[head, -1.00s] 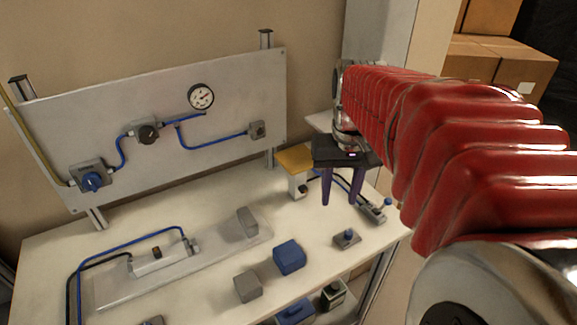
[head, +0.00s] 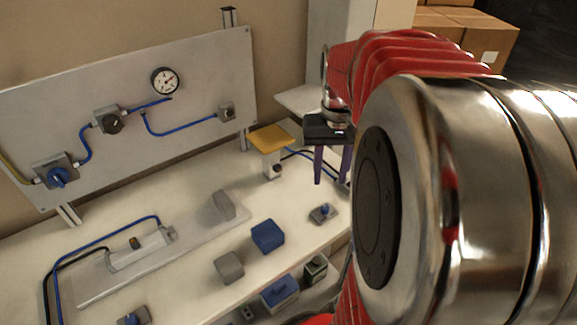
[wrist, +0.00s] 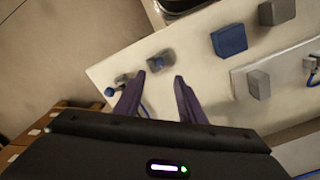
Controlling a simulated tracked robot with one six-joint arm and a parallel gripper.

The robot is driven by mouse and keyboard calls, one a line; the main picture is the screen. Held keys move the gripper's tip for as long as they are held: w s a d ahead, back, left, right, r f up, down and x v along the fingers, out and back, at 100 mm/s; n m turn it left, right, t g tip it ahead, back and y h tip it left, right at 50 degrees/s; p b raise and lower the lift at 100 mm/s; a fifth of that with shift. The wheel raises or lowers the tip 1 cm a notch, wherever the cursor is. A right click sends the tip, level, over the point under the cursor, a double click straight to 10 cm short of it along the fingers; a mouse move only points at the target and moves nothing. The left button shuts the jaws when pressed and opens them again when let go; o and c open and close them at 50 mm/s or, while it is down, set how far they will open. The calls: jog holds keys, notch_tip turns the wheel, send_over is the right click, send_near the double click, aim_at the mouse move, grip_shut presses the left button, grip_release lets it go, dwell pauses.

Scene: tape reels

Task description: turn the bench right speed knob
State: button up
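A small grey block with a blue knob (head: 323,213) sits on the right part of the white bench; it also shows in the wrist view (wrist: 159,61). A second fitting with a round blue knob (wrist: 112,91) lies beside it near the bench edge; my arm hides it in the head view. I cannot tell for certain which is the right speed knob. My gripper (head: 331,181) has two purple fingers, apart and empty. In the wrist view my gripper (wrist: 160,77) points toward the bench, its fingertips just below the grey knob block in the picture. No contact shows.
A blue cube (head: 268,236) and a grey block (head: 229,267) stand left of the knob block. A yellow-topped box (head: 270,139) stands behind. The upright panel (head: 210,75) carries a gauge (head: 165,80) and blue tubing. Another blue-knobbed block (head: 133,317) sits front left.

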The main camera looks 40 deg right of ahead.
aim_at(326, 207)
notch_tip(326, 207, down, 11)
jog(key=shift+f, duration=0.1)
dwell(0.4)
jog(key=shift+c, duration=0.4)
jog(key=shift+d, duration=0.1)
grip_shut()
